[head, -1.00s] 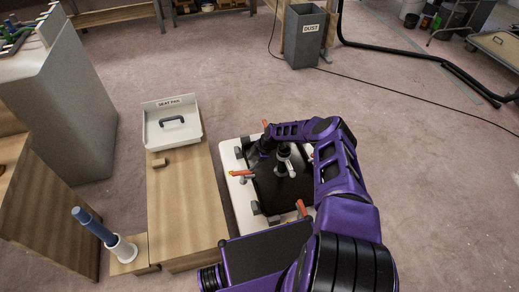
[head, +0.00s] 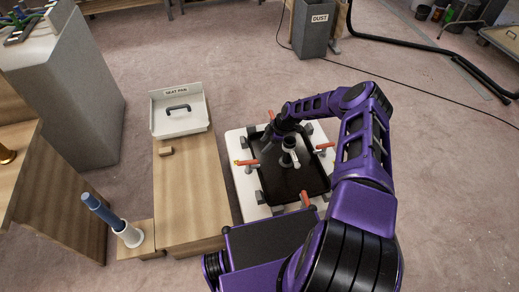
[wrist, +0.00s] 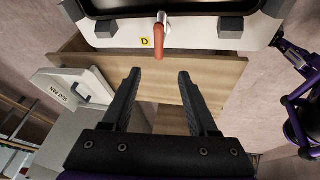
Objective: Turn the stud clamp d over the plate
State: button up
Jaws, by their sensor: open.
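Stud clamp d (wrist: 159,36) has an orange handle and stands beside a yellow "D" label on the white frame in the wrist view. Its handle points outward, away from the dark plate (wrist: 120,6). In the head view I take it to be the clamp on the plate's left side (head: 246,162). My gripper (wrist: 160,76) is open and empty, its two fingers apart, with the handle's end just beyond the gap between the tips. In the head view my gripper (head: 268,139) is over the plate's far left part, partly hidden by my arm. The dark plate (head: 305,178) lies on the white frame.
Other orange-handled clamps stand at the right (head: 325,146), far (head: 270,115) and near (head: 306,199) sides. A post (head: 289,152) rises mid-plate. Left are a wooden bench (head: 187,200), a white "SEAT PAN" tray (head: 180,124) and a blue-handled tool (head: 105,212) in a holder.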

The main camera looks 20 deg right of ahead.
jog(key=m, duration=0.5)
jog(key=m+b, duration=0.6)
jog(key=m, duration=2.4)
send_near(249, 161)
jog(key=x, duration=0.9)
jog(key=shift+s+a, duration=0.1)
jog(key=shift+r, duration=0.1)
grip_shut()
